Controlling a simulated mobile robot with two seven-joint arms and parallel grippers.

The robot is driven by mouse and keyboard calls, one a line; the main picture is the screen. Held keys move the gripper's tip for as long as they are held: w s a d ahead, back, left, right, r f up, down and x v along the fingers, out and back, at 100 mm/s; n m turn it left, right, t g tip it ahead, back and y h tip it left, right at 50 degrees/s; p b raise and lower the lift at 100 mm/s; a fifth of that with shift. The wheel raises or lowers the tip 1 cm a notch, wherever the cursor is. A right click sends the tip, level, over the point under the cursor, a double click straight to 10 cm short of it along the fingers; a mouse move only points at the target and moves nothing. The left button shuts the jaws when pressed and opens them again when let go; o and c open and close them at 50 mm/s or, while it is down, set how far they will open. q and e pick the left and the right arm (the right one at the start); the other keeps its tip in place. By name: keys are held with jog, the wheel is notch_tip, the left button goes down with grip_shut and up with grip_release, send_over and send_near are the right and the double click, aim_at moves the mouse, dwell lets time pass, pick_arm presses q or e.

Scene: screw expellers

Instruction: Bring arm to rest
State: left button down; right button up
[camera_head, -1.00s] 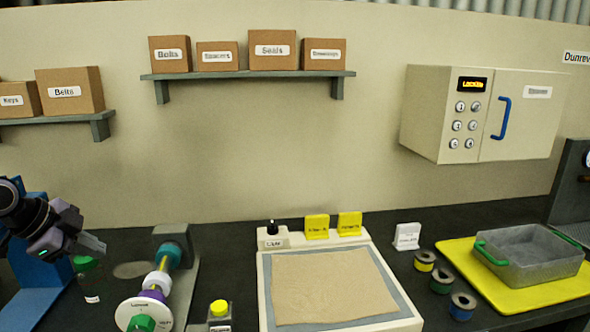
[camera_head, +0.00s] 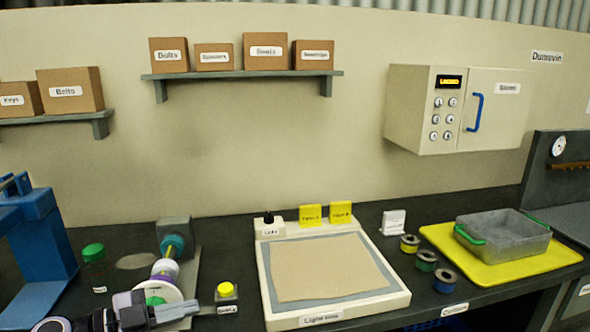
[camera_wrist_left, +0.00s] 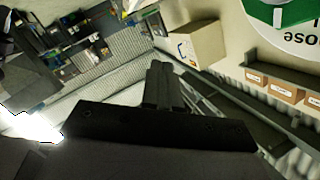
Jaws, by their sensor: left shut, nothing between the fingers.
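My left gripper (camera_head: 188,309) shows at the bottom left of the head view, its dark fingers shut and empty, pointing right. It overlaps the near end of the expeller (camera_head: 165,268), a shaft of teal, yellow, white and purple parts, in the picture. I cannot tell whether they touch. The left wrist view shows the shut dark fingers (camera_wrist_left: 165,85) in front of the tilted room, with nothing between them. My right gripper is not in view.
A light box (camera_head: 400,302) with a tan sheet stands mid-bench. A grey tray with green handles (camera_head: 505,242) sits on a yellow mat (camera_head: 480,262) at right. A green-capped jar (camera_head: 95,260) and yellow-capped bottle (camera_head: 226,292) stand near the gripper. A blue frame (camera_head: 38,235) stands at left.

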pick_arm(q)
jog(key=s+f+n+t+y, duration=0.1)
jog(key=s+f+n+y, duration=1)
jog(key=s+f, duration=1)
notch_tip(320, 180, down, 4)
jog(key=n, duration=0.4)
jog(key=shift+s+r+n+t+y, duration=0.2)
jog(key=shift+n+t+y, duration=0.1)
jog(key=shift+n+y, duration=0.1)
